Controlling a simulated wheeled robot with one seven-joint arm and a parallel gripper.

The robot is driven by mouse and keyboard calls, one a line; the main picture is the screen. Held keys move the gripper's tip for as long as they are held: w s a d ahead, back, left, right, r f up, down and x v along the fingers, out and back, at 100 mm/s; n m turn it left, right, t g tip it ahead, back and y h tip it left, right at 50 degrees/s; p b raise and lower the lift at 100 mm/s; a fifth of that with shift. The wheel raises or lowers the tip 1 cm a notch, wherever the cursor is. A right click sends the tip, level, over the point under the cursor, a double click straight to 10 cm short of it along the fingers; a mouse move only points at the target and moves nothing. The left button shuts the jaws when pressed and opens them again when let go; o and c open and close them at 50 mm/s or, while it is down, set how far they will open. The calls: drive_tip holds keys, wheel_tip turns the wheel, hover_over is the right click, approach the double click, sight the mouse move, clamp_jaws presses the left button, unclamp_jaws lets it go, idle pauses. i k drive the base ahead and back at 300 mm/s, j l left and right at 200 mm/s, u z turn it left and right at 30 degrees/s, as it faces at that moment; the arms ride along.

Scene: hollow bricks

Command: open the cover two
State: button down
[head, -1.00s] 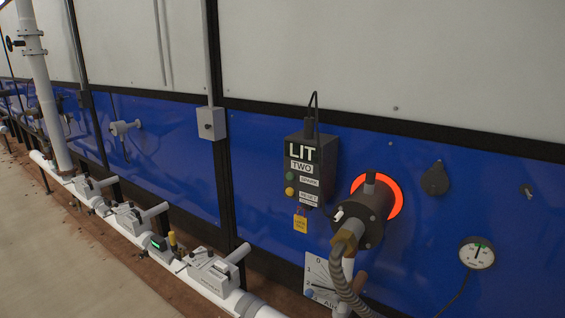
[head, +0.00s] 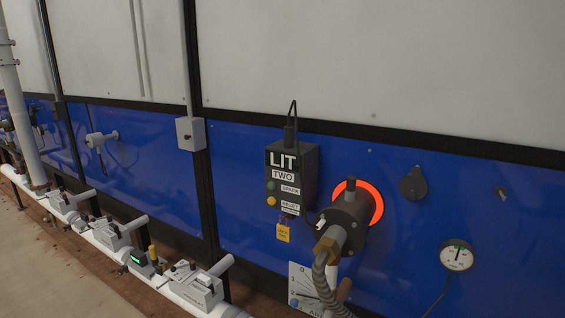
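A dark round cover (head: 413,184) sits on the blue wall panel to the right of the burner. It appears to lie flat against the panel, with a small knob at its top. A dark control box (head: 292,178) marked "LIT" and "TWO" is mounted left of the burner. The burner (head: 345,217) is a dark cylinder with a glowing orange ring behind it and a ribbed hose below. No label shows on the cover itself. My gripper is not in view.
A round gauge (head: 456,255) with a cable hangs right of the burner. A small fitting (head: 501,193) sits further right. A white pipe (head: 108,240) with valves runs low along the wall. Bare floor (head: 50,275) is clear at lower left.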

sight(413, 187)
drive_tip(key=i+u, duration=0.75)
drive_tip(key=u, duration=0.2)
